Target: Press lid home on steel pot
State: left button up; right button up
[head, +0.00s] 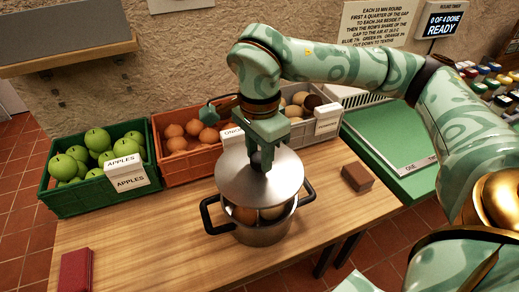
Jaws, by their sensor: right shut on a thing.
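The steel pot (262,236) stands on the wooden table, with a black handle at each side. My left gripper is not in view.
A green crate of apples (58,207), an orange crate of onions (172,166) and a grey crate (318,136) stand behind the pot. A brown block (357,177) lies to the right, a dark red block (76,270) at front left. The wooden table (150,240) is clear left of the pot.

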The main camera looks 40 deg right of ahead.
aim_at(259, 173)
jog(key=shift+a+f+b, duration=0.1)
jog(key=shift+f+b, duration=1.35)
jog(key=shift+f, duration=1.35)
jog(key=shift+f, duration=1.05)
jog(key=o, duration=0.9)
notch_tip(259, 173, up, 16)
jog(key=p, duration=0.4)
jog(key=shift+r+p, duration=0.1)
jog(key=shift+p, duration=0.3)
